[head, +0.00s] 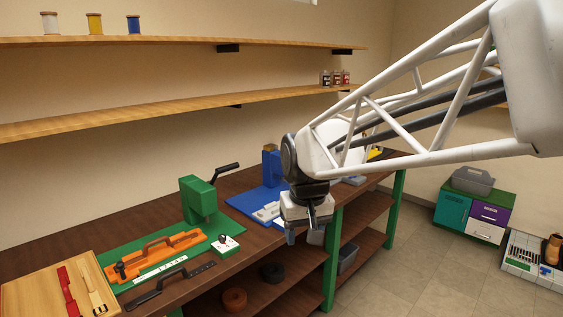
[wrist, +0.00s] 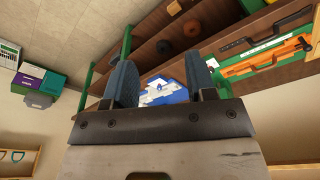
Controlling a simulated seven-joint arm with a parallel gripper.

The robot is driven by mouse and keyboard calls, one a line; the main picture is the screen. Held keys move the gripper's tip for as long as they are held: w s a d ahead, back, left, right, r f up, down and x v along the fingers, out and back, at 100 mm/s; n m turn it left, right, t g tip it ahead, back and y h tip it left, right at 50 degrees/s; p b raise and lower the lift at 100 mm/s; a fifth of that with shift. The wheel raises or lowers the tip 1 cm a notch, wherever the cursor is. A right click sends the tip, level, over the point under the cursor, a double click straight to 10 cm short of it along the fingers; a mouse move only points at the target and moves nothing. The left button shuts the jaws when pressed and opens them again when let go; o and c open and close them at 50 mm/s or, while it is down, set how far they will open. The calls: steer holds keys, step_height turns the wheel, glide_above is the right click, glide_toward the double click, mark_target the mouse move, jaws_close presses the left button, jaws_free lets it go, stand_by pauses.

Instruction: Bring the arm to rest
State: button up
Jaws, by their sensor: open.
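My gripper (head: 301,228) hangs at the end of my white arm in the head view, in front of the workbench's front edge. In the wrist view, my gripper's two blue-grey fingers (wrist: 160,85) stand apart with nothing held between them. The gripper is open and empty. In the head view it overlaps part of the blue fixture (head: 272,165) and the white piece beside it on the bench. I cannot tell the exact gap between the gripper and the bench edge.
The dark bench (head: 240,240) carries a green press (head: 198,200), an orange tool (head: 160,256), a black-handled bar (head: 170,285) and a wooden board (head: 25,295). Wall shelves (head: 180,108) run behind. A cabinet (head: 476,212) stands right. The floor (head: 400,270) between is clear.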

steer(key=s+d+f+m, duration=0.1)
steer(key=s+d+f, duration=0.1)
steer(key=s+d, duration=0.5)
steer(key=s+d+f+m, duration=0.2)
steer(key=s+d, duration=0.5)
steer(key=s, duration=0.6)
steer(key=shift+s+f+t+h, duration=0.3)
steer(key=shift+f+t, duration=0.1)
steer(key=shift+f, duration=0.1)
stand_by(1.6)
